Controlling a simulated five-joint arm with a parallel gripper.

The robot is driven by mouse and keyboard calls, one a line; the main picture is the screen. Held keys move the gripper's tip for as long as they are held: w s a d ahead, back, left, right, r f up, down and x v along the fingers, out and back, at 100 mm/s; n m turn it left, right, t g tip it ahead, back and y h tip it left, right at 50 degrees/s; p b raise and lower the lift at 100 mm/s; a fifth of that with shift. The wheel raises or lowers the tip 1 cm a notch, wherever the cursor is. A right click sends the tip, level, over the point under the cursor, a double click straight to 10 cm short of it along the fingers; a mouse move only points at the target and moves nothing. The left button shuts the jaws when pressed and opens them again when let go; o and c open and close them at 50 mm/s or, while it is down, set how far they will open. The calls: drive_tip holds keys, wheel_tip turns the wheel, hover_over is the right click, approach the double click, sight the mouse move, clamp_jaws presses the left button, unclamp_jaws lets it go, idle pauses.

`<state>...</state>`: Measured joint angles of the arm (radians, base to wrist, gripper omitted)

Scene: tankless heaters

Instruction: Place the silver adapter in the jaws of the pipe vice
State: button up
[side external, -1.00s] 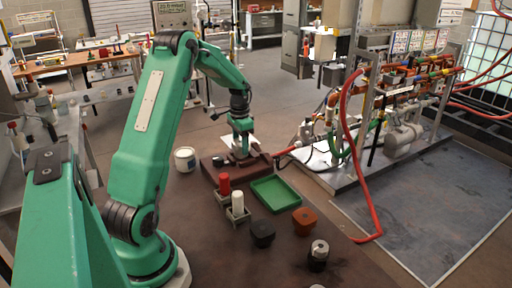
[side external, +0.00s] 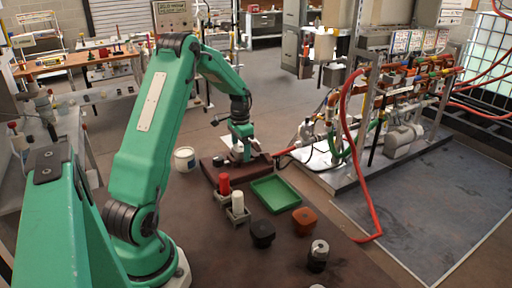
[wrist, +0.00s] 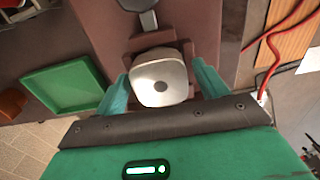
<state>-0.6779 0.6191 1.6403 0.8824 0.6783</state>
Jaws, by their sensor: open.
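My gripper (wrist: 160,88) is open, with one teal finger on each side of the adapter. I cannot tell whether a finger still touches it. In the side external view my gripper (side external: 240,155) is low over the vice (side external: 212,172), and the adapter is hard to make out there.
A green tray (side external: 275,195) lies in front of the vice. Red and white cylinders (side external: 237,203) stand in holders nearby. A black block (side external: 262,232), an orange block (side external: 304,219) and a silver-and-black cylinder (side external: 319,254) stand nearer. A white tub (side external: 185,160) is left. A red hose (side external: 345,150) hangs right.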

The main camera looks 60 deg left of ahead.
sight(241, 147)
drive_tip(key=shift+r, duration=0.15)
wheel_tip(241, 147, up, 12)
idle(0.7)
idle(0.5)
